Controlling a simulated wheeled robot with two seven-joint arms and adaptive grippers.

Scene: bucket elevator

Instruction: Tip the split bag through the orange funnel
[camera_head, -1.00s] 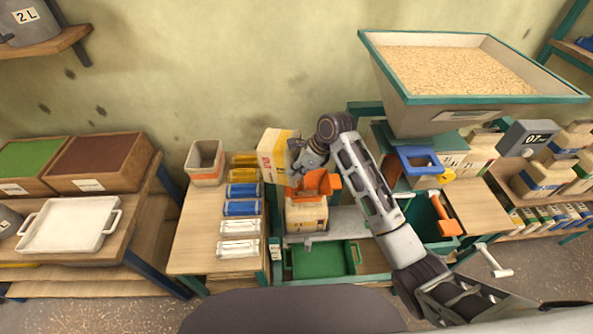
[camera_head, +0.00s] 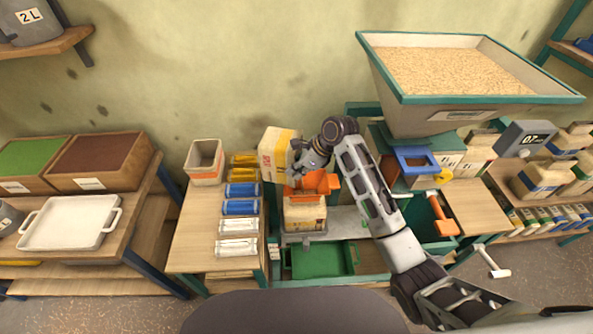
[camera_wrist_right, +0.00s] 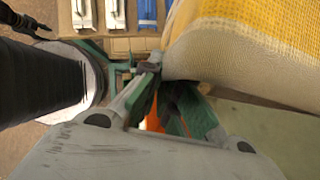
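The split bag (camera_head: 273,156), cream with a yellow side and orange print, is held tilted in my right gripper (camera_head: 302,160), up and left of the orange funnel (camera_head: 327,182). The funnel sits over the top of another cream bag (camera_head: 305,216), which stands upright on a grey platform. In the right wrist view the held bag (camera_wrist_right: 255,45) fills the upper right, against the green-padded fingers (camera_wrist_right: 180,110). A bit of orange funnel (camera_wrist_right: 153,118) shows between them. The bag's opening and any flow of grain are hidden. My left gripper is in no view.
A grain-filled hopper (camera_head: 397,88) stands at the right. Blue, yellow and white packets (camera_head: 240,207) and an open bin (camera_head: 204,175) lie on the left table (camera_head: 197,240). A green tray (camera_head: 318,260) is below the platform.

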